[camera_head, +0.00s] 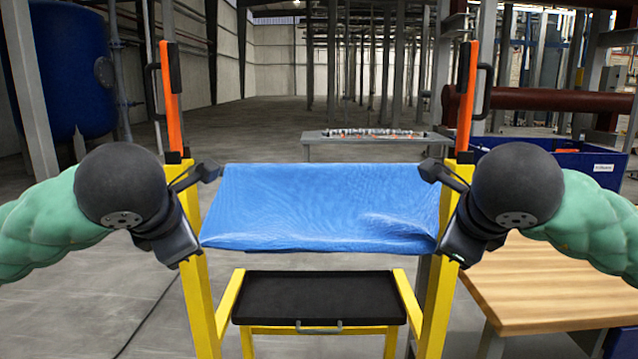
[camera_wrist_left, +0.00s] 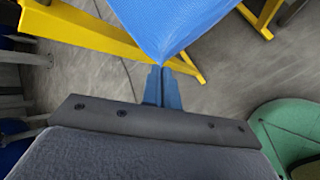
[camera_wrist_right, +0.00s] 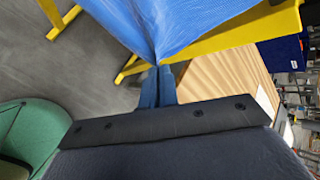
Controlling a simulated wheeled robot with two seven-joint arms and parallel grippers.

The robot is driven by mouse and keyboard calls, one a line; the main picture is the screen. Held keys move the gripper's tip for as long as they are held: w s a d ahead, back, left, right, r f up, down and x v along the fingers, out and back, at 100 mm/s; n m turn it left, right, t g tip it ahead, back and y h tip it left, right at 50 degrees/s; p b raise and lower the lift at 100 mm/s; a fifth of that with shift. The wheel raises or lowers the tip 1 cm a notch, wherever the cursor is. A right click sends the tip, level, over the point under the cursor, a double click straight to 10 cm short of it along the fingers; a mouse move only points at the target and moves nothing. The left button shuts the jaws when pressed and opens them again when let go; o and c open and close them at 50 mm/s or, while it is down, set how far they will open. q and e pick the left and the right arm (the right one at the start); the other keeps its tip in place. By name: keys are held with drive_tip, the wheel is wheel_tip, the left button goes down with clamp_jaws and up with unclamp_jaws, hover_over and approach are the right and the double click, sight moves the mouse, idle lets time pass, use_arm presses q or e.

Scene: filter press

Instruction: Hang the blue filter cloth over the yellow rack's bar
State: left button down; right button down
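The blue filter cloth (camera_head: 320,205) is stretched between my two grippers in front of the yellow rack (camera_head: 437,300). Its upper edge is fairly straight and its lower right part is creased. My left gripper (camera_head: 215,172) is shut on the cloth's left end; in the left wrist view its fingers (camera_wrist_left: 162,75) meet at a corner of the cloth (camera_wrist_left: 170,20). My right gripper (camera_head: 428,172) is shut on the right end; in the right wrist view its fingers (camera_wrist_right: 158,75) pinch the gathered cloth (camera_wrist_right: 160,20). The rack's bar is not visible; the cloth may hide it.
A black tray (camera_head: 320,298) sits low between the rack's yellow rails. Orange uprights (camera_head: 171,100) with black handles rise at both sides. A wooden table (camera_head: 540,285) and a blue bin (camera_head: 600,163) stand at right. A grey table (camera_head: 375,136) with small items stands behind.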

use_arm(q)
drive_tip(key=shift+f, duration=0.35)
use_arm(e)
drive_tip(key=shift+w+f, duration=0.1)
drive_tip(key=shift+f, duration=0.2)
use_arm(q)
drive_tip(key=c, duration=1.4)
unclamp_jaws()
use_arm(e)
drive_tip(key=c, duration=1.4)
unclamp_jaws()
use_arm(q)
drive_tip(key=shift+s, duration=0.1)
